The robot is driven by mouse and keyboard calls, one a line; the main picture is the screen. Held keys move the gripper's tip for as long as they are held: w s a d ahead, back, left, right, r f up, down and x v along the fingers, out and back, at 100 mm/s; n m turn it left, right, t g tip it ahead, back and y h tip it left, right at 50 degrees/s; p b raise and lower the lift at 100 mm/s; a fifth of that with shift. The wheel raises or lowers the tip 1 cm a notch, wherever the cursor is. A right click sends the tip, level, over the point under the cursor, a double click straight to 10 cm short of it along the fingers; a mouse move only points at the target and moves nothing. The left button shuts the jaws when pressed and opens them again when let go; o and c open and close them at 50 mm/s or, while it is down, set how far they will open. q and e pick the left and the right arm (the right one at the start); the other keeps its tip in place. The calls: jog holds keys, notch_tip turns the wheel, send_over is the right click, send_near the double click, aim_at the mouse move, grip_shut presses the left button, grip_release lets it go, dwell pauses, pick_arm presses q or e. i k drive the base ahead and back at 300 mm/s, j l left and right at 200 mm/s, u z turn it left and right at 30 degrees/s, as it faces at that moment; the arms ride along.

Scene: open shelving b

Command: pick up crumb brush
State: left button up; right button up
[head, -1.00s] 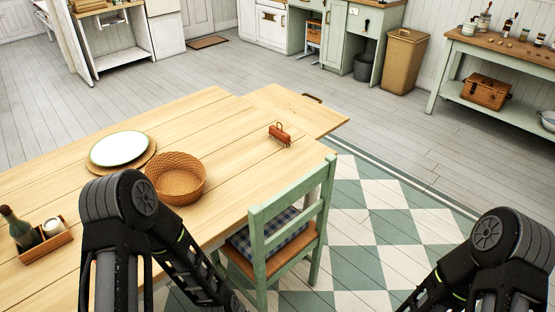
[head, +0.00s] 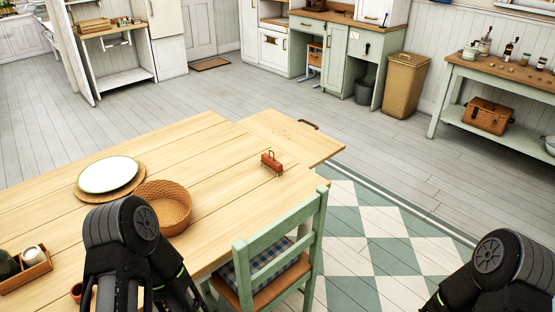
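A small reddish-brown crumb brush (head: 271,163) with a raised handle lies on the wooden dining table (head: 215,155), near its right end. Both my arms show only as dark upper links at the bottom left and bottom right of the head view. Neither gripper is in view. The brush stands apart from both arms.
A wicker basket (head: 165,206), a white plate (head: 108,174) on a woven mat and a small wooden caddy (head: 27,271) are on the table. A green chair (head: 283,253) stands at the table's near right side. The checkered floor (head: 375,240) to its right is clear.

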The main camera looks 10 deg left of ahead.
aim_at(269, 162)
jog(key=i+l, duration=0.35)
jog(key=i+l+u, duration=0.1)
jog(key=i+l, duration=0.25)
jog(key=l, duration=0.15)
jog(key=i+l+u, duration=0.1)
jog(key=i+l, duration=0.55)
jog(key=l, duration=0.25)
jog(key=i+l+u, duration=0.1)
jog(key=i+l, duration=0.2)
jog(key=l, duration=0.15)
